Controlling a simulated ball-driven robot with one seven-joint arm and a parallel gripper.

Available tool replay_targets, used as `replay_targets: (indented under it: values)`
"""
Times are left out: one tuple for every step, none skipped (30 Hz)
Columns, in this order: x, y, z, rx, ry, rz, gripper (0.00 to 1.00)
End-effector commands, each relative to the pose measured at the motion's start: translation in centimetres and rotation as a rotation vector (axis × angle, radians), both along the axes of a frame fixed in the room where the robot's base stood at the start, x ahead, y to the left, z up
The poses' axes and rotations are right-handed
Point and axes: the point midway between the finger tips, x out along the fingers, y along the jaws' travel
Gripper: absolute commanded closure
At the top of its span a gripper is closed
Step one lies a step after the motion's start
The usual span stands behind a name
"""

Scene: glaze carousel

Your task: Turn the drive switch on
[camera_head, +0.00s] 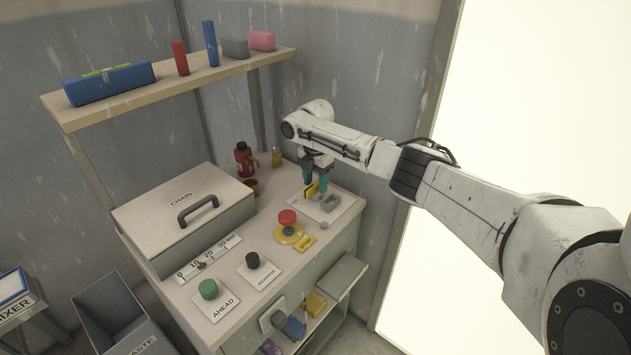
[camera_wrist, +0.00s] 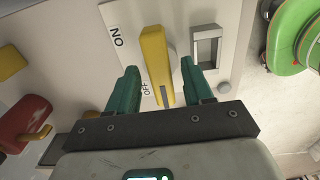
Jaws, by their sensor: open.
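The drive switch has a yellow handle (camera_wrist: 156,60) on a pale plate (camera_wrist: 185,20) marked ON and OFF. In the wrist view the handle's near end, with a dark line on it, lies beside the OFF mark. My gripper (camera_wrist: 159,68) is open, with one teal finger on each side of the handle and a visible gap on both sides. In the head view my gripper (camera_head: 317,182) points down over the plate (camera_head: 347,203) at the back right of the cabinet top, and the yellow handle (camera_head: 310,190) shows partly behind the fingers.
A grey square loop (camera_wrist: 206,47) stands on the plate close to the right finger. A red button (camera_head: 287,217) on a yellow base, marked STOP, is in front. A red bottle (camera_head: 243,158) stands behind. A shelf (camera_head: 170,88) hangs above left.

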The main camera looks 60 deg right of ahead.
Motion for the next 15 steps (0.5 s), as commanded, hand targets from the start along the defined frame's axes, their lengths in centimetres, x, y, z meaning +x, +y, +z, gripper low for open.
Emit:
replay_targets:
  values:
    - [-0.01,0.01,-0.13,0.000,0.001,0.000,0.49]
    - [0.00,0.01,-0.16,0.000,0.000,0.000,0.49]
    - [0.00,0.01,-0.18,0.000,0.000,0.001,0.49]
    - [0.00,0.01,-0.18,0.000,0.000,0.001,0.49]
    - [0.00,0.02,-0.17,0.000,0.000,0.001,0.49]
    - [0.00,0.02,-0.17,0.000,0.000,0.001,0.49]
    - [0.00,0.02,-0.16,0.000,0.000,0.001,0.49]
    - [0.00,0.02,-0.16,0.000,0.000,0.001,0.49]
    - [0.00,0.02,-0.15,0.000,0.000,0.001,0.52]
    - [0.01,0.02,-0.15,0.000,0.000,0.001,0.55]
    - [0.01,0.02,-0.14,0.000,0.000,0.001,0.58]
    - [0.01,0.02,-0.14,0.000,0.000,0.001,0.61]
    - [0.01,0.02,-0.14,0.000,0.000,0.001,0.64]
    - [0.01,0.02,-0.13,0.000,0.000,0.001,0.67]
    - [0.01,0.02,-0.13,0.000,0.000,0.001,0.71]
